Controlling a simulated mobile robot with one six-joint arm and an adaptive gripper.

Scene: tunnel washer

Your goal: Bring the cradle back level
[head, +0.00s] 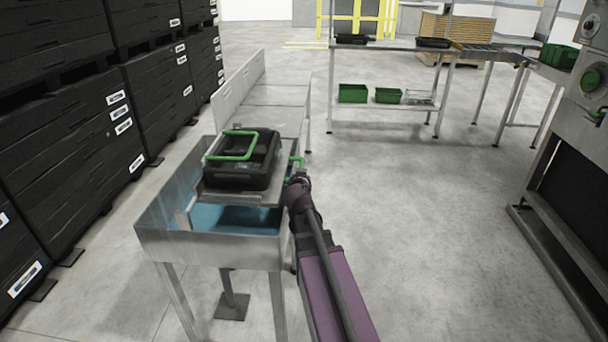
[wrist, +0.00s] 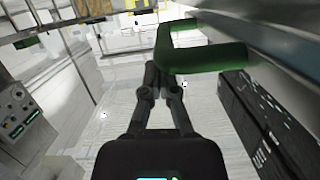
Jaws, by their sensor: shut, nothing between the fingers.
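The cradle (head: 262,198) is a grey metal plate over a steel tank (head: 165,238) with blue water. It carries a black case (head: 238,172) with a green handle (head: 228,154). The cradle looks close to level, but I cannot tell a slight tilt. A green bar (head: 297,161) sticks out at the right side of the tank. It shows large in the wrist view (wrist: 205,54), just beyond my fingertips. My gripper (head: 298,180) is beside the tank's right wall, below the green bar. Its fingers (wrist: 155,75) are shut and empty. I cannot tell whether they touch the bar.
Stacked black crates (head: 60,140) line the left side. A metal bench (head: 265,100) stands behind the tank. A far table (head: 400,48) holds black trays, with green bins (head: 353,93) on its lower shelf. A machine (head: 575,140) stands at right. The floor between is clear.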

